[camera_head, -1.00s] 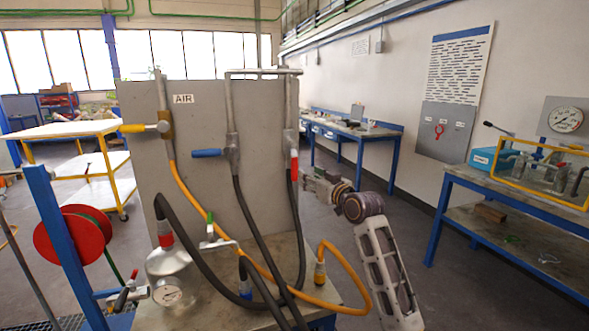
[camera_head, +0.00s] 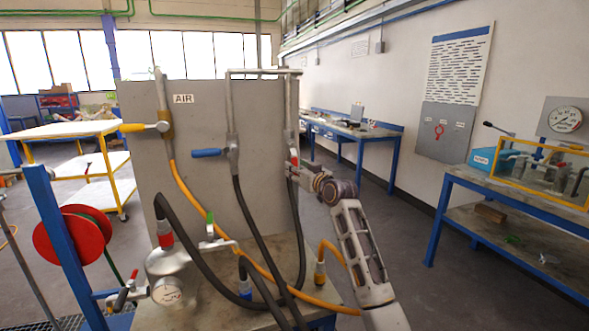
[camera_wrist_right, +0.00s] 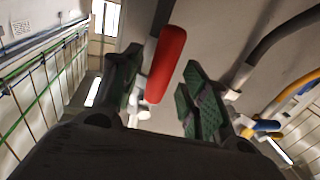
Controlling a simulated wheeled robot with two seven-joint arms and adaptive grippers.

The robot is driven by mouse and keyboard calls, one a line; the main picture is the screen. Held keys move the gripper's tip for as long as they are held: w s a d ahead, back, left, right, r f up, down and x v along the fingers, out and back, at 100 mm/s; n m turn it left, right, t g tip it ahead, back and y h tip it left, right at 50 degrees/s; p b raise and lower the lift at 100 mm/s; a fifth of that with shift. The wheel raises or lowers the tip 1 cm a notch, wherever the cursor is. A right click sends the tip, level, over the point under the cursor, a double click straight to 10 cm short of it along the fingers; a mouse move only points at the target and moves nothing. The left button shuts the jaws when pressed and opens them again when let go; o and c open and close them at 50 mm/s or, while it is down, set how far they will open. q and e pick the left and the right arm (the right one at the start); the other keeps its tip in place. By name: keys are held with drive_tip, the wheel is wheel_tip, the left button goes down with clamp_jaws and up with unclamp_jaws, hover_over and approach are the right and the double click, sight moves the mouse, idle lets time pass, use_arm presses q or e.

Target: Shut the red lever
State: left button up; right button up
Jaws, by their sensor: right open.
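The red lever (camera_wrist_right: 166,66) sits on the rightmost pipe of the grey panel (camera_head: 262,125). In the wrist view its red grip lies between my two fingers, closer to the left one; whether it touches that finger I cannot tell. In the head view only a bit of the red lever (camera_head: 294,159) shows; my gripper hides the rest. My right gripper (camera_wrist_right: 165,90) is open around the grip, with a clear gap to the right finger. It also shows in the head view (camera_head: 297,171), small, at the panel's right edge. My left gripper is out of view.
A blue lever (camera_head: 207,153) and a yellow lever (camera_head: 133,128) stick out to the left on the other pipes. Black hoses and an orange hose (camera_head: 333,253) hang before the panel. A gauge vessel (camera_head: 168,275) stands at lower left. The floor at right is clear.

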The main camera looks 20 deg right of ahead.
drive_tip(key=shift+x, duration=1.05)
drive_tip(key=shift+c, duration=0.2)
clamp_jaws()
